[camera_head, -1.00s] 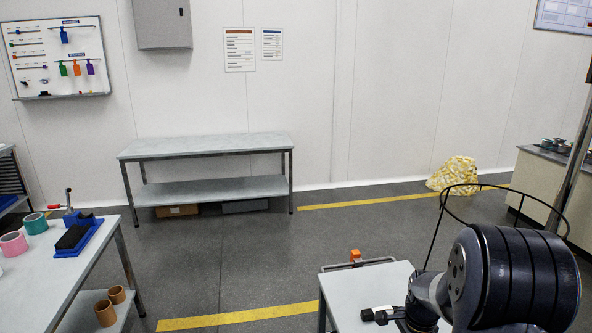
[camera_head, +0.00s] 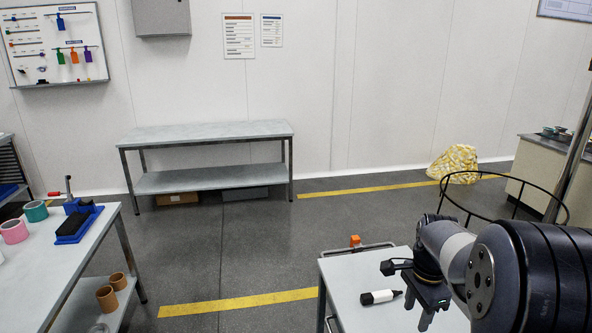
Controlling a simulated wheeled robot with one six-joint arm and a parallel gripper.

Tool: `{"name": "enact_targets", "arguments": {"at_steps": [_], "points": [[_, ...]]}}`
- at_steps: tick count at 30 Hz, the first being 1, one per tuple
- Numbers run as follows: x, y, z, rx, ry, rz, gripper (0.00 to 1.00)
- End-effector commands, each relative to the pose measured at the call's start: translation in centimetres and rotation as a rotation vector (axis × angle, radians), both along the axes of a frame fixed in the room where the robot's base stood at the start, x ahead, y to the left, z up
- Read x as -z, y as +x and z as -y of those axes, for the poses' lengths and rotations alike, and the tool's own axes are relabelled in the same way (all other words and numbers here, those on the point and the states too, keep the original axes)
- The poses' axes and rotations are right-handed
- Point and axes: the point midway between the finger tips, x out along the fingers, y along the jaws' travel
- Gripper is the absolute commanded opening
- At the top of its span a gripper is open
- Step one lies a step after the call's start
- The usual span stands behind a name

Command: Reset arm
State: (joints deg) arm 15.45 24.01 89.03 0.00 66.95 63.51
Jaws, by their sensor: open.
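My gripper (camera_head: 431,308) is at the lower right, at the end of my arm. It points down above a small light-topped table (camera_head: 352,276). Its jaws are open with nothing seen between them. A white and black cylindrical object (camera_head: 380,297) lies on that table, to the left of the gripper and apart from it.
An orange item (camera_head: 355,241) is at the table's far edge. A black hoop rail (camera_head: 515,186) is behind my arm. A workbench (camera_head: 95,245) with tape rolls and a blue-based block stands at left. An empty bench (camera_head: 205,132) is by the wall; open floor lies between.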

Motion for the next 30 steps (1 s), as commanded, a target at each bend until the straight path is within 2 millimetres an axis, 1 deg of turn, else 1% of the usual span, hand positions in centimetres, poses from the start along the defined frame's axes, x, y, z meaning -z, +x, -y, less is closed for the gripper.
{"name": "enact_targets", "arguments": {"at_steps": [3,9,11,15,17,18,25,30], "points": [[2.3,-0.1,0.0,0.000,0.002,-0.007,0.44],[6.3,-0.1,0.0,0.000,0.002,-0.006,0.44],[7.3,0.0,0.0,0.000,0.002,-0.006,0.44],[9.9,0.0,0.1,0.000,0.002,-0.006,0.44],[10.8,0.0,0.1,0.000,0.001,-0.004,0.44],[10.5,0.1,0.1,0.000,0.000,0.000,0.44],[10.2,0.1,0.1,0.000,0.000,0.001,0.44],[8.8,0.2,0.1,0.000,-0.001,0.002,0.44]]}}
